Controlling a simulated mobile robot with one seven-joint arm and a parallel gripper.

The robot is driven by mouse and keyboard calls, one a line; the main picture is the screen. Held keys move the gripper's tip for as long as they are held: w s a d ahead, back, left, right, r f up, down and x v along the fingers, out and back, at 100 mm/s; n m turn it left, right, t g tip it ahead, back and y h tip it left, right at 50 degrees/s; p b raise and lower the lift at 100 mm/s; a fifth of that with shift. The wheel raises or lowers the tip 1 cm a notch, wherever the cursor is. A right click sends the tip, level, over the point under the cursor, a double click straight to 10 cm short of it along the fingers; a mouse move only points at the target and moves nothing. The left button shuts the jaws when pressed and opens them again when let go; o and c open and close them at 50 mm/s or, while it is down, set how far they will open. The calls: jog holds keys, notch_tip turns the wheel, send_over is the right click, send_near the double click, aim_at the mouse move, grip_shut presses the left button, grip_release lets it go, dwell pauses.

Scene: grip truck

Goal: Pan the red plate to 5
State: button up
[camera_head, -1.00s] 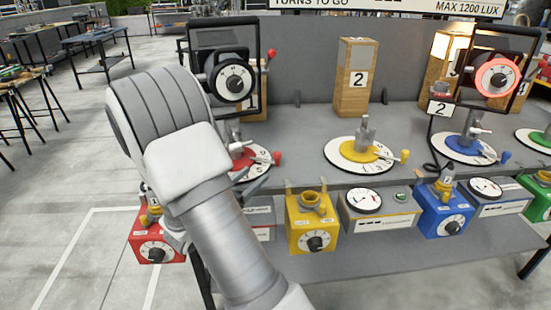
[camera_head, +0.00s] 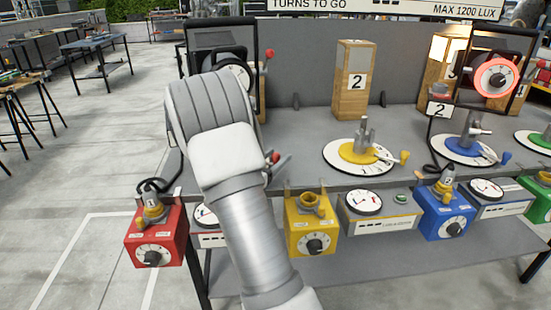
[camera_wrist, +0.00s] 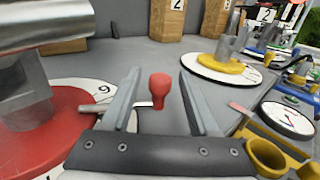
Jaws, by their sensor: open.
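The red plate (camera_wrist: 50,140) is a red disc on a white numbered dial (camera_wrist: 92,88) at the left of the wrist view. A grey post stands on it. A lever with a red knob (camera_wrist: 159,86) sticks out from the plate. The knob also shows in the head view (camera_head: 273,157). My gripper (camera_wrist: 158,74) is open, with its two fingers on either side of the red knob and visible gaps between. In the head view my arm hides the red plate and most of the gripper (camera_head: 282,162). A 9 or 6 shows on the dial; its 5 cannot be made out.
A yellow plate (camera_head: 357,152) and a blue plate (camera_head: 465,145) stand to the right on the grey bench (camera_head: 305,120). A red box (camera_head: 157,238) and a yellow box (camera_head: 312,240) hang along the front edge. A framed lamp (camera_head: 235,75) stands behind my arm.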

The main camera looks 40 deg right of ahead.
grip_shut()
dwell(1.3)
